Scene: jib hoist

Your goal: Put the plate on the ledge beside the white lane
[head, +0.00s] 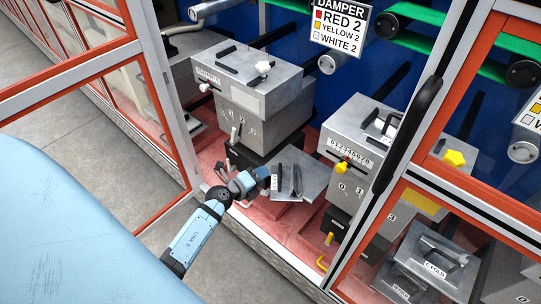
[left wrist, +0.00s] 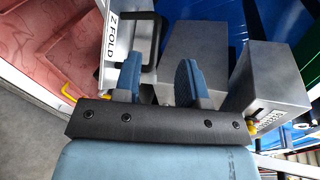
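The plate (head: 312,178) is a flat grey metal piece with dark handle bars. It is over the red ledge (head: 262,212), between the left machine with the white knob (head: 264,67) and the machine with the yellow knob (head: 341,168). Whether it rests flat there I cannot tell. My left gripper (head: 252,180) is at the plate's left side. In the left wrist view its two blue fingers (left wrist: 159,82) are apart, close to the plate's black handle (left wrist: 151,48) and "Z FOLD" label (left wrist: 114,40). No firm grip shows. My right gripper is out of view.
An open framed door (head: 415,130) stands at the right. More handled plates (head: 433,262) lie in the lower right compartment. A "DAMPER" sign (head: 340,27) hangs above. Grey floor (head: 75,150) is clear at the left.

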